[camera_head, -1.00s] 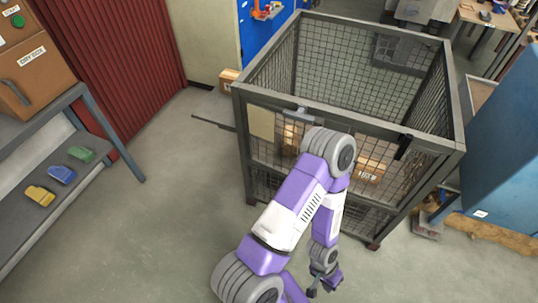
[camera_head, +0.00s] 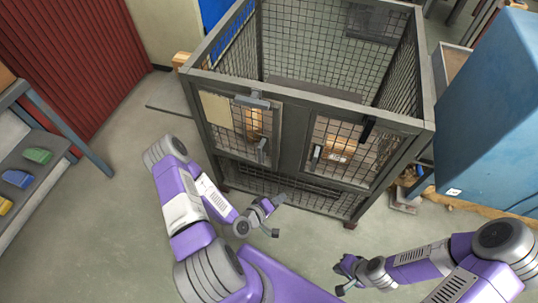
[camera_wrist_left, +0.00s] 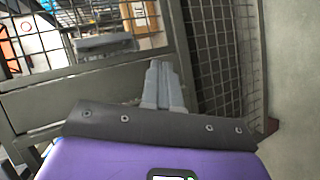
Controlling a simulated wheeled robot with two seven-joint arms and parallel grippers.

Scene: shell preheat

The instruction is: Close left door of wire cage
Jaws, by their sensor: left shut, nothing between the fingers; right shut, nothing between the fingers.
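The wire cage (camera_head: 300,95) stands in the upper middle of the head view. Its left door (camera_head: 232,140) has wire mesh, a tan panel and an upright handle (camera_head: 262,150) near its right edge. The door appears nearly in line with the front frame; I cannot tell if it is fully shut. A grey latch (camera_head: 252,101) is on the top rail above it. My left gripper (camera_head: 272,214) is shut and empty, low in front of the cage, apart from the handle. Its fingers (camera_wrist_left: 162,86) are together in the left wrist view. My right gripper (camera_head: 346,271) is shut and empty, in front of the cage.
The right door (camera_head: 340,150) is in the front frame, with a cardboard box (camera_head: 337,154) behind its mesh. A blue cabinet (camera_head: 490,110) stands at right. A grey shelf unit (camera_head: 60,125) is at left. Open floor (camera_head: 125,200) lies between shelf and cage.

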